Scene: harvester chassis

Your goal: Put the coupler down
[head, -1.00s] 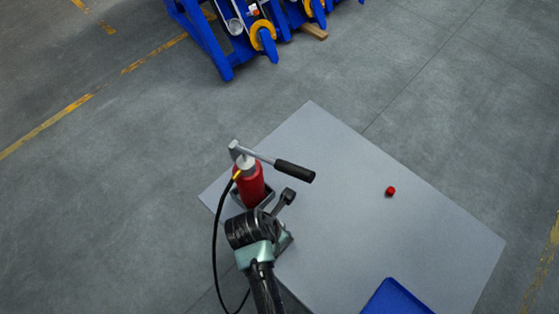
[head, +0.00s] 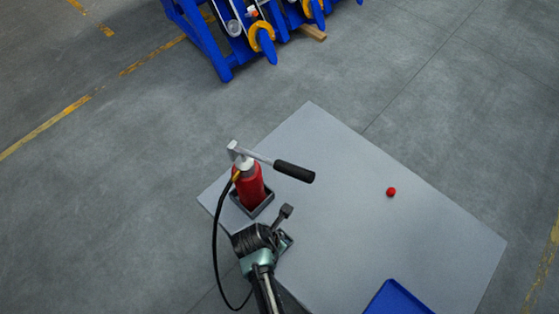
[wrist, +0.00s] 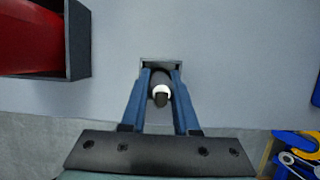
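In the wrist view, the coupler (wrist: 161,92) is a small dark cylinder with a white ring, between the two blue fingers of my gripper (wrist: 160,76). The fingers appear closed on its sides. A small grey open-topped holder (wrist: 160,61) lies at the fingertips, and the coupler's far end is at or over it. I cannot tell whether it touches the bottom. In the head view, my gripper (head: 279,241) is low over the near left edge of the grey table (head: 345,210), and my wrist hides the coupler.
A red hand pump (head: 251,188) with a black-gripped lever stands in a dark tray (head: 266,206) close by. Its black hose (head: 214,245) hangs off the table's left. A red cap (head: 391,192) and a blue bin (head: 398,298) are to the right. The table's middle is clear.

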